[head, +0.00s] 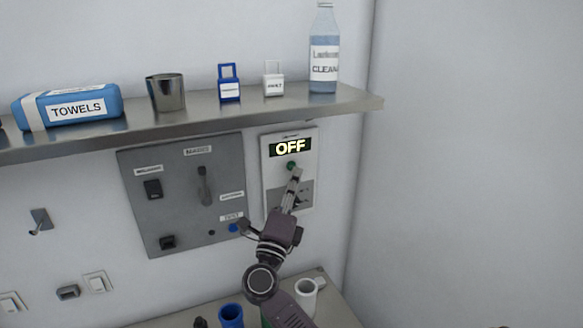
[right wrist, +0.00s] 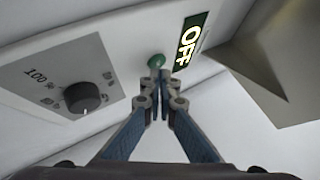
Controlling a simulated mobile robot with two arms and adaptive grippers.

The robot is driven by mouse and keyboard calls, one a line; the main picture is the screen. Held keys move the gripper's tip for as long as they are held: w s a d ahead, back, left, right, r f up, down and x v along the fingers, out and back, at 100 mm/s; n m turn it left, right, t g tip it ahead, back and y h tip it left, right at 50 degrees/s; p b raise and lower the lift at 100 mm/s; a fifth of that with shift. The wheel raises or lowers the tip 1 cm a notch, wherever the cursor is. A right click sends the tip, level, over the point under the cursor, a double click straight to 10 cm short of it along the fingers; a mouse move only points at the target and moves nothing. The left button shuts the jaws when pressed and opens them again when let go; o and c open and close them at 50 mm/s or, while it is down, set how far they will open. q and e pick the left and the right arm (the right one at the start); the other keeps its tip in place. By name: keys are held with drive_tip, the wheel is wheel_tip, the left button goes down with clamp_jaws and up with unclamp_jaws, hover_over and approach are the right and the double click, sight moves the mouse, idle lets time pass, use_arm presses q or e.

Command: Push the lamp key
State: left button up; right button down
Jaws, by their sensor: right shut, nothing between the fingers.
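The lamp panel (head: 308,155) is a pale plate on the wall, right of a grey switch panel. Its display (head: 290,148) reads OFF; the display also shows in the right wrist view (right wrist: 190,42). A round green key (head: 291,165) sits just below the display, and the key shows in the right wrist view (right wrist: 156,61). My right gripper (head: 296,172) is shut and empty, with its tips at the key. In the right wrist view the fingertips (right wrist: 160,75) overlap the key's lower edge; I cannot tell whether they touch it. My left gripper is not in view.
A dark knob (right wrist: 83,97) marked 100 % sits beside the key. The grey switch panel (head: 180,215) is to the left. A metal shelf (head: 205,112) with a bottle (head: 324,60) and small items juts out above. A counter (head: 335,310) with mugs lies below.

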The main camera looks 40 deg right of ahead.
drive_tip(key=shift+w, duration=0.15)
drive_tip(key=shift+w+d, duration=0.15)
drive_tip(key=shift+w, duration=0.1)
drive_tip(key=shift+s, duration=0.1)
idle(0.5)
drive_tip(key=shift+s, duration=0.25)
drive_tip(key=s+a+p, duration=0.2)
drive_tip(key=s, duration=0.3)
drive_tip(key=shift+s, duration=0.4)
idle(0.6)
